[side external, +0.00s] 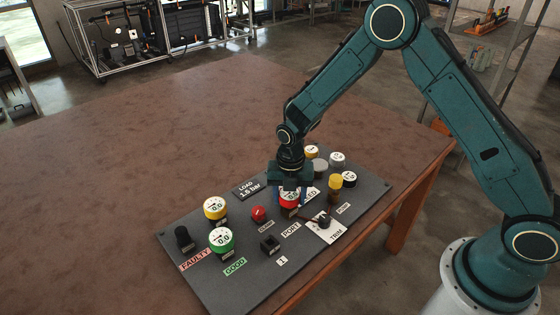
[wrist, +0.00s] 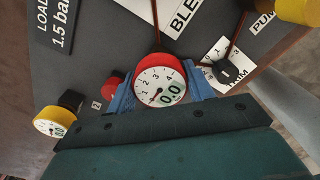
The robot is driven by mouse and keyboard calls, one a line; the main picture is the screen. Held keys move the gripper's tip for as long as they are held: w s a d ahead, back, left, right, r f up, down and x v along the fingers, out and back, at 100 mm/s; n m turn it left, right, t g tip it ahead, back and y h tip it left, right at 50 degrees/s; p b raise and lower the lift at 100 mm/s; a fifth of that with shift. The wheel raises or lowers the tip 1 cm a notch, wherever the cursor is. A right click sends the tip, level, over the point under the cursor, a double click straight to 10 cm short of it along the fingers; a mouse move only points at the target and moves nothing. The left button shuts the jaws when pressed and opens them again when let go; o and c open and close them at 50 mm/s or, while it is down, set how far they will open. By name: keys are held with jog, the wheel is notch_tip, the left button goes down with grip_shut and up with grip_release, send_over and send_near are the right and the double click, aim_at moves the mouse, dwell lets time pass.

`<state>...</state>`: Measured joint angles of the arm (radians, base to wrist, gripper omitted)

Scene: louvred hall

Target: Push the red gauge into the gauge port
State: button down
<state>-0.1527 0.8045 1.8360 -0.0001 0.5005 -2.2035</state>
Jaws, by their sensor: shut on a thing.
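The red gauge (side external: 289,196) has a white dial reading 0.0 and is between my gripper's blue fingers, above the right-middle part of the grey panel. In the wrist view the red gauge (wrist: 160,80) faces the camera, with a finger against each side. My gripper (side external: 291,193) is shut on it; the fingers also show in the wrist view (wrist: 160,92). A black square socket (side external: 270,244), near the PORT label (side external: 291,230), is in front and to the left of the gauge. I cannot tell how far the gauge's underside is from the panel.
The panel (side external: 245,290) also holds a yellow gauge (side external: 215,207), a green gauge (side external: 221,241), a red knob (side external: 258,213), a black TRIM knob (side external: 324,220) and a yellow PUMP knob (side external: 335,182). More gauges crowd its back right. The brown table (side external: 130,150) is clear to the left.

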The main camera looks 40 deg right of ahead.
jog(key=c, duration=0.5)
grip_release()
jog(key=shift+r, duration=2.55)
notch_tip(320, 180, up, 14)
